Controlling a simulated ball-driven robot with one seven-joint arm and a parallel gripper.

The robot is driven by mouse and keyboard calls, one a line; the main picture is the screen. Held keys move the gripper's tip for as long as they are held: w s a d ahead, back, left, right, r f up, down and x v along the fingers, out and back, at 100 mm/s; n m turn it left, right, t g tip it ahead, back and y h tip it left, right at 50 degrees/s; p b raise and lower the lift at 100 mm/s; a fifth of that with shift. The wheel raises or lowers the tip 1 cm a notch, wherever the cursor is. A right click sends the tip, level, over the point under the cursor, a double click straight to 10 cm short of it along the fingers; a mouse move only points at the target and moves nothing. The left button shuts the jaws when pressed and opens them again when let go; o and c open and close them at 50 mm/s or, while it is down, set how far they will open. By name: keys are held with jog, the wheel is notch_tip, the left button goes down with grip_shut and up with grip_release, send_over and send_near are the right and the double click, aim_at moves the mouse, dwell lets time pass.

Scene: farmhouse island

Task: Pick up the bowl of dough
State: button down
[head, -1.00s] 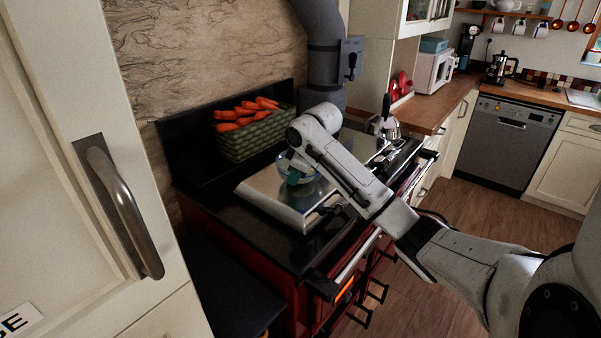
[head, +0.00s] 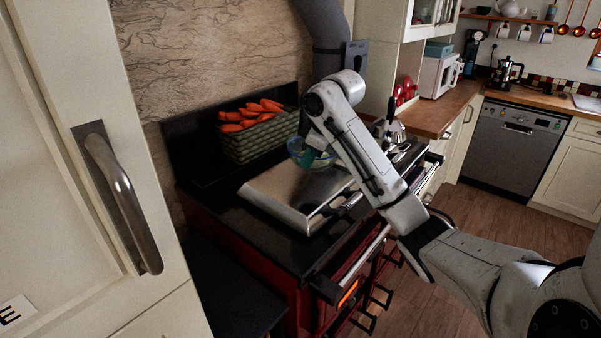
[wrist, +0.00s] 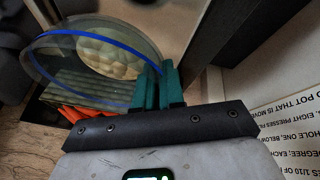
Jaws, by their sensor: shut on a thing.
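The bowl of dough (head: 297,152) is a clear glass bowl with a blue rim band, just above the silver stove lid in the head view. It also shows in the wrist view (wrist: 60,38), with pale lumpy dough (wrist: 105,56) inside. My gripper (head: 312,157) has teal fingers at the bowl's near right side. In the wrist view the fingers (wrist: 157,85) are close together on the bowl's edge, shut on it. My arm hides part of the bowl in the head view.
A green woven basket of carrots (head: 262,134) stands at the back of the stove, close to the bowl. A kettle (head: 392,131) stands to the right. A silver lid (head: 290,192) lies below. A cabinet door (head: 70,190) is at left.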

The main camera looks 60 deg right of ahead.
jog(key=s+a+r, duration=0.2)
jog(key=s, duration=0.2)
jog(key=s+a+r+p, duration=0.1)
jog(key=s+r, duration=0.2)
jog(key=s, duration=0.2)
jog(key=shift+s+a+r, duration=0.25)
jog(key=shift+a, duration=0.15)
